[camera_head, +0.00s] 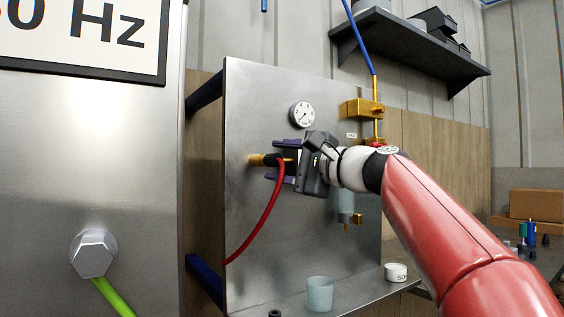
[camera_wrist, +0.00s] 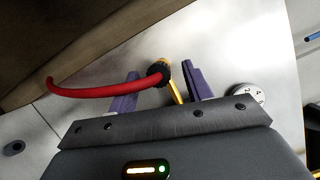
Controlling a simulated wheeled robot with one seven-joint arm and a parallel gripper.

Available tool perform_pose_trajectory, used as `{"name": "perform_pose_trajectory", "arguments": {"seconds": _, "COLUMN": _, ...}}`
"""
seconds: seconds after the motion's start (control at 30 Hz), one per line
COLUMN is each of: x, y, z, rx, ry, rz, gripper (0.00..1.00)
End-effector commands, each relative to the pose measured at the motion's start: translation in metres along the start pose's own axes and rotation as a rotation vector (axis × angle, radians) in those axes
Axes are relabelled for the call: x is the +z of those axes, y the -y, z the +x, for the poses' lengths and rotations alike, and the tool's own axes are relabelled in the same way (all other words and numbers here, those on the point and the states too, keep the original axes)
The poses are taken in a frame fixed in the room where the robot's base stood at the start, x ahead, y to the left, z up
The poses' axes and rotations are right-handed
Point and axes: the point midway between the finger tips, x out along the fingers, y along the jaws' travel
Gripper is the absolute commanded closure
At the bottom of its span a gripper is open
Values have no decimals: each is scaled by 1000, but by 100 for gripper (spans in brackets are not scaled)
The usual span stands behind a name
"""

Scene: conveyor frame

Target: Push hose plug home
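The hose plug (camera_head: 271,159) is a dark collar at the end of a red hose (camera_head: 262,218). In the head view it sits against a brass fitting (camera_head: 256,160) on the steel panel; I cannot tell how deep it is seated. My gripper (camera_head: 278,162) has its purple fingers apart, one above and one below the plug. The wrist view shows the dark plug (camera_wrist: 157,74) between the spread fingers (camera_wrist: 162,90), with gaps on both sides. Brass (camera_wrist: 174,90) shows beside it, and the red hose (camera_wrist: 100,91) runs off left.
The steel panel (camera_head: 300,235) carries a round gauge (camera_head: 302,114) above my gripper and a brass valve (camera_head: 364,109) with a blue tube at right. A translucent cup (camera_head: 320,293) and a white roll (camera_head: 396,272) stand on the ledge below. A dark shelf (camera_head: 420,50) is overhead.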

Motion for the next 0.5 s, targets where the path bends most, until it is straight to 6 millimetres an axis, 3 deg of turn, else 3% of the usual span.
{"name": "perform_pose_trajectory", "arguments": {"seconds": 0.27, "x": 0, "y": -1, "z": -3, "rx": 1, "ry": -1, "rz": 0, "gripper": 51}}
{"name": "perform_pose_trajectory", "arguments": {"seconds": 0.5, "x": -1, "y": -2, "z": -39, "rx": -1, "ry": -4, "rz": -2, "gripper": 51}}
